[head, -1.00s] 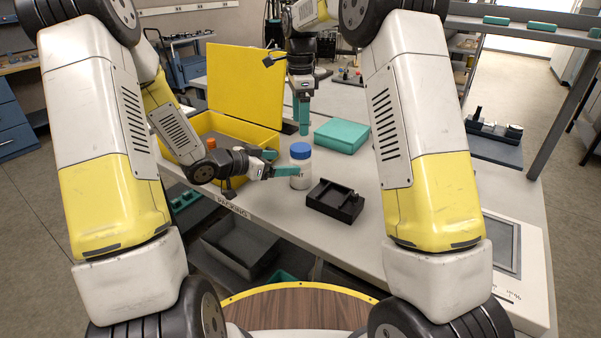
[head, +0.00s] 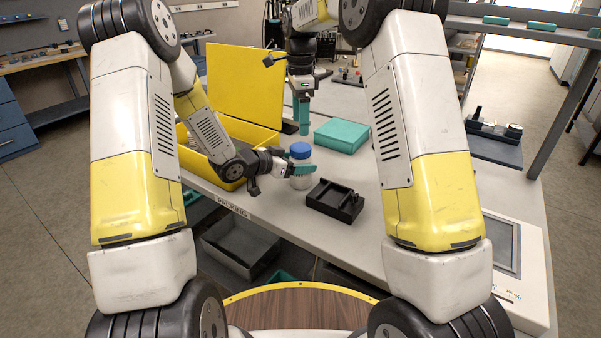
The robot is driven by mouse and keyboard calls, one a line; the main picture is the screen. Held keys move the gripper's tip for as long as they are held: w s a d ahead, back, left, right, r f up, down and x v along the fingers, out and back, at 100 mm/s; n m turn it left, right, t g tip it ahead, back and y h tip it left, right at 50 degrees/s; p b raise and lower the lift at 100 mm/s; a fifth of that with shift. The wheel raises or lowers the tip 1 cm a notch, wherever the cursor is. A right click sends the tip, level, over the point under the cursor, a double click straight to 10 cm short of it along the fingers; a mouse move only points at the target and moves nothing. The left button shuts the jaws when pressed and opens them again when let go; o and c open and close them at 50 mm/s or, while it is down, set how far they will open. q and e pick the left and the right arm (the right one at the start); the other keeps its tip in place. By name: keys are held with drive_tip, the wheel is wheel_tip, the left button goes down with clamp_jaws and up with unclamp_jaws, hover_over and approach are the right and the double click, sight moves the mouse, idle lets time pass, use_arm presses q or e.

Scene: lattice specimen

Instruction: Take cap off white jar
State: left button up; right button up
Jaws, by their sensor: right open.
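The white jar (head: 300,182) stands upright on the table, with its blue cap (head: 301,150) on top. My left gripper (head: 299,166) reaches in from the left at jar height. One teal finger crosses the front of the jar and the other is largely hidden behind it. I cannot tell whether the fingers press on the jar. My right gripper (head: 304,120) points down behind the jar and above the table, apart from the cap. It is open and holds nothing that I can see.
A yellow case (head: 262,136) with its lid raised stands left of the jar. A black tray (head: 334,201) is close on the right front. A teal box (head: 341,136) lies behind to the right.

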sight(301, 147)
use_arm(q)
clamp_jaws()
use_arm(e)
drive_tip(key=m, duration=0.3)
drive_tip(key=shift+m, duration=0.3)
drive_tip(key=m, duration=0.5)
drive_tip(key=shift+f, duration=0.2)
wheel_tip(301, 147, down, 8)
drive_tip(key=shift+r, duration=0.2)
